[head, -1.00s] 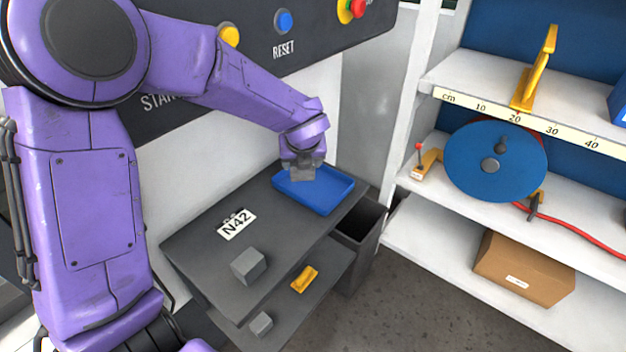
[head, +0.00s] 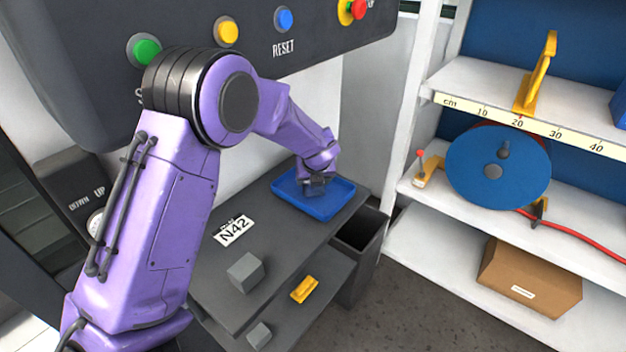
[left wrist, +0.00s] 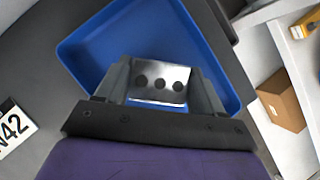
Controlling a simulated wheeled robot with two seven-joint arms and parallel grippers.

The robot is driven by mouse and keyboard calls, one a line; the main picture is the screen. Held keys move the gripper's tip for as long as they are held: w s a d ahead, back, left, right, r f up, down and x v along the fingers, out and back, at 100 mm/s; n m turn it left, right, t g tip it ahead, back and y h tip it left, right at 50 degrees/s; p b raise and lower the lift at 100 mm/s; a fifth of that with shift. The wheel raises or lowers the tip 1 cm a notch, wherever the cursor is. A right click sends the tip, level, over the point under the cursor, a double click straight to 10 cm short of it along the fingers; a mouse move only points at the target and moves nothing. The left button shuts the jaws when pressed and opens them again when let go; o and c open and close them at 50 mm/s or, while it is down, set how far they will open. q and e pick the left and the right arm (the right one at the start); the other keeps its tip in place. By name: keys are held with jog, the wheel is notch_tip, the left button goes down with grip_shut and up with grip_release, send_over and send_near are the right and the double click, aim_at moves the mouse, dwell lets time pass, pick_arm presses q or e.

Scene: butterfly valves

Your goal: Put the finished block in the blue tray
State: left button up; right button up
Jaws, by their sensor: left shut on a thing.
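The blue tray (head: 335,207) lies at the far end of the dark grey table in the head view. It also fills the top of the left wrist view (left wrist: 87,48). My left gripper (head: 316,190) is over the tray, pointing down. In the left wrist view my left gripper (left wrist: 160,88) is shut on the finished block (left wrist: 161,74), a shiny metal block with dark round holes in a row. The block is inside the tray's outline; whether it touches the tray floor I cannot tell. My right gripper is out of view.
A grey block (head: 246,271) sits on the table near a white N42 label (head: 233,231). A lower shelf holds a yellow part (head: 304,289) and a small grey block (head: 259,335). A dark open bin (head: 358,241) stands right of the table. White shelving (head: 470,205) is at the right.

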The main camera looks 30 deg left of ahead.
pick_arm(q)
jog(key=shift+f, duration=0.1)
jog(key=o, duration=1.3)
jog(key=shift+s+r, duration=0.1)
jog(key=shift+r, duration=0.2)
jog(key=b+v, duration=0.1)
jog(key=v, duration=1)
jog(key=shift+s+d+r+b, duration=0.1)
jog(key=shift+s+r+b, duration=0.05)
jog(key=shift+r+b, duration=0.2)
